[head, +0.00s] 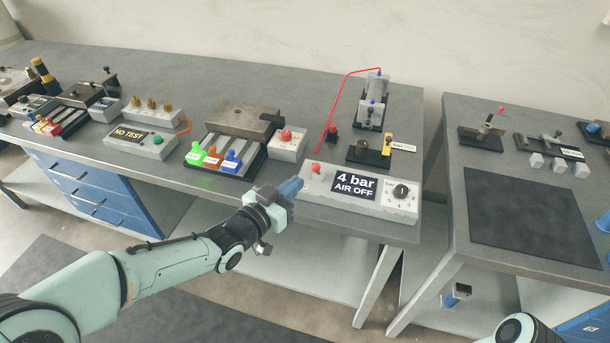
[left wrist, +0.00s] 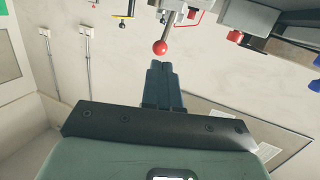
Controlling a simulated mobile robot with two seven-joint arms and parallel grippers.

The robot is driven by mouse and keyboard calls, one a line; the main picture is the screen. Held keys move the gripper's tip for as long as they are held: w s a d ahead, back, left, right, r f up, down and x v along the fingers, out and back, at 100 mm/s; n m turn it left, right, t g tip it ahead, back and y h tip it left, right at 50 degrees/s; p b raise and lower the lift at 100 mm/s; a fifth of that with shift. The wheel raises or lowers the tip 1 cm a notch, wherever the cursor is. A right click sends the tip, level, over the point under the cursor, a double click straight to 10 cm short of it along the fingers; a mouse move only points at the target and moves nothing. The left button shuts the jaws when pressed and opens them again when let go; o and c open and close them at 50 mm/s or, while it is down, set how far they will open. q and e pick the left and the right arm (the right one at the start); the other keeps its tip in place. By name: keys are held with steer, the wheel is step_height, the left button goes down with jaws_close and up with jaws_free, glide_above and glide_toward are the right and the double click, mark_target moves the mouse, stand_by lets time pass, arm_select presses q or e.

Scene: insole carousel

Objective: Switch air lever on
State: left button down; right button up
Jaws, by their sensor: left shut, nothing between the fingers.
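The air lever is a short lever with a red ball knob (head: 316,168) at the left end of a pale control box (head: 380,209). The box's display (head: 354,186) reads "4 bar AIR OFF". My left gripper (head: 298,183) is shut and empty, its blue fingers just left of the box, close to the lever. In the left wrist view the red knob (left wrist: 160,47) hangs just beyond the fingertips (left wrist: 166,64). I cannot tell whether they touch. Part of my right arm shows at the bottom right of the head view; its gripper is out of view.
A dial (head: 401,191) sits on the box's right end. Left of it are a red button box (head: 287,144), a fixture with coloured knobs (head: 232,157) and a "NO TEST" box (head: 141,143). A red hose (head: 347,77) rises behind. A second table (head: 460,225) stands right, across a gap.

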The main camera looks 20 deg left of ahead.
mark_target(313, 169)
arm_select(q)
steer(key=shift+x, duration=2.35)
arm_select(e)
steer(key=shift+s+r, duration=0.1)
arm_select(q)
steer(key=shift+r, duration=0.1)
arm_select(e)
steer(key=shift+r, duration=0.1)
